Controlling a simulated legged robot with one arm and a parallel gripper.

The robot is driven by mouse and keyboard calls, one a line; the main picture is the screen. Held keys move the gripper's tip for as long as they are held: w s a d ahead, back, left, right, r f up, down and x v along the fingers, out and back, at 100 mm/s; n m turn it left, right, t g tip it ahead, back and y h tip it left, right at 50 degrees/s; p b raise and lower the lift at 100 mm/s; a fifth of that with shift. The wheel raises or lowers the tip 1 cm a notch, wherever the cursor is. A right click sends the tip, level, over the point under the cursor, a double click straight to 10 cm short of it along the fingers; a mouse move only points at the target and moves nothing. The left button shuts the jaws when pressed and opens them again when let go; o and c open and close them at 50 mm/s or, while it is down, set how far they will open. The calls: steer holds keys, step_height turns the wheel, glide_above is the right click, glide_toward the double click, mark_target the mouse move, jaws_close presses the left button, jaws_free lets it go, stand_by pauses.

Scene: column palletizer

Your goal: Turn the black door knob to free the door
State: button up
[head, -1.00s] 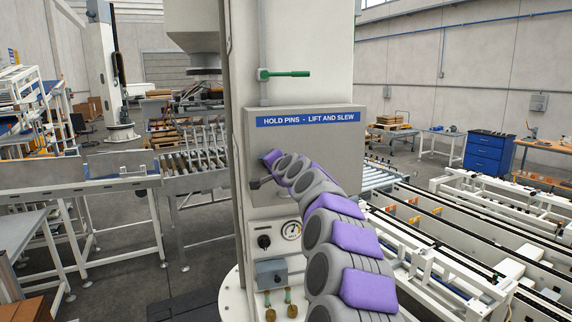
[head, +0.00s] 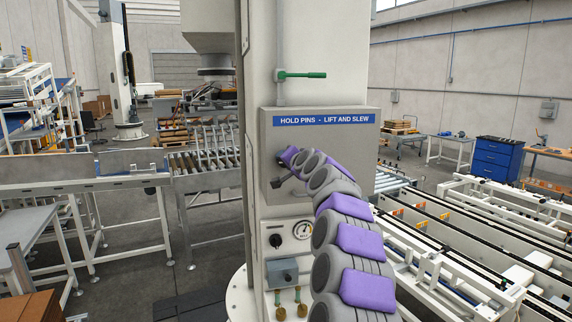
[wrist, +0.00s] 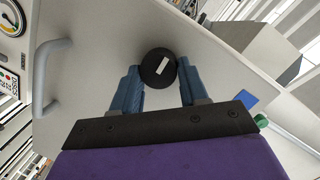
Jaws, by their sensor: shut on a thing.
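The black round knob (wrist: 158,63) with a white bar mark sits on the light grey door (wrist: 95,65) in the wrist view. The mark is tilted a little off upright in that picture. My gripper (wrist: 159,75) has its two blue fingers shut on the knob, one on each side. In the head view the door (head: 352,152) is the front of a box labelled "HOLD PINS - LIFT AND SLEW" on the column. My purple and grey arm covers the knob there, and the fingers cannot be made out. The door looks closed.
A grey bar handle (wrist: 45,78) stands out from the door to the left in the wrist view. Below the box are a gauge (head: 303,230) and a small black switch (head: 276,241). A green lever (head: 302,75) is above it. Conveyors (head: 205,160) stand on both sides.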

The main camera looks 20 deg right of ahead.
steer(key=shift+w+a+f+n+g+h+b, duration=0.1)
steer(key=shift+f+n+g+h+b, duration=0.2)
steer(key=shift+n, duration=0.7)
steer(key=shift+s+a+r+n+g+h+b, duration=0.1)
steer(key=shift+n+h+b, duration=0.3)
steer(key=shift+n, duration=0.6)
steer(key=shift+w+a+f+n+g+h+b, duration=0.15)
steer(key=shift+n+h, duration=0.35)
steer(key=shift+n, duration=0.5)
steer(key=shift+f, duration=0.1)
steer(key=o, duration=1)
steer(key=shift+d, duration=0.1)
steer(key=shift+o, duration=0.2)
steer(key=shift+r, duration=0.2)
steer(key=v, duration=1.7)
steer(key=shift+b, duration=0.35)
